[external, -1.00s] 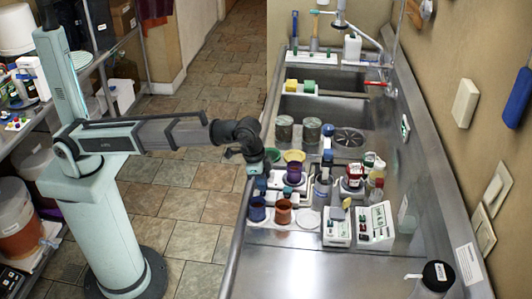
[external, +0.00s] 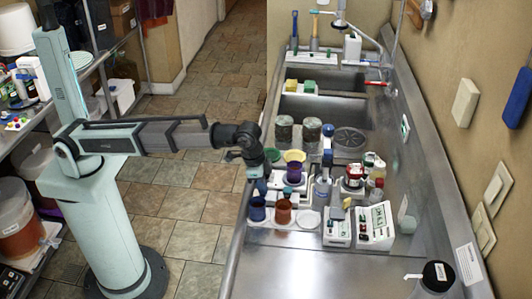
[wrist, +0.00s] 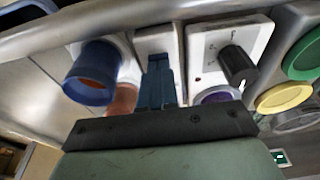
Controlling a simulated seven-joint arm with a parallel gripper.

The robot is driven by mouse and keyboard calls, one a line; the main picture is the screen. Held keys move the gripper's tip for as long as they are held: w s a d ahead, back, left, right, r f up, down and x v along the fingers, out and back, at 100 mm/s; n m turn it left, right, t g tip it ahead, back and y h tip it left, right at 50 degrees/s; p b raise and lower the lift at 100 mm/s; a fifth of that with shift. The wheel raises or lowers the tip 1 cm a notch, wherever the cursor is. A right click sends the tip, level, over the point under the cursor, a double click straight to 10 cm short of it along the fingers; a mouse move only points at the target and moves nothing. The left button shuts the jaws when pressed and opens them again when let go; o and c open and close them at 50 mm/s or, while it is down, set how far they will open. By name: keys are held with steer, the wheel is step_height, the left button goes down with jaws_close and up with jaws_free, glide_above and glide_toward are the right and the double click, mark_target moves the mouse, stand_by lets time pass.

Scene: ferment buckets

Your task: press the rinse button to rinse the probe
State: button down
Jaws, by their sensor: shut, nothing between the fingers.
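My gripper (external: 262,186) is at the left edge of the steel bench, just above and behind the blue cup (external: 257,209) and the orange cup (external: 283,211). In the wrist view its blue fingers (wrist: 158,82) are together and empty. They lie in front of a narrow white box (wrist: 155,42) and hide part of it. To its right is a white panel (wrist: 205,50) with a black knob (wrist: 237,65) and a small red dot. I cannot make out which part is the rinse button. Contact with the box cannot be told. The probe is not clearly identifiable.
A purple cup (external: 293,173) and a yellow funnel (external: 293,156) stand close behind the gripper. Two white meters (external: 337,228) (external: 376,226) with probes and bottles stand to the right. Open steel bench (external: 300,265) lies at the front.

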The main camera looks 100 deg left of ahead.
steer(key=shift+r, duration=3)
steer(key=shift+d, duration=0.1)
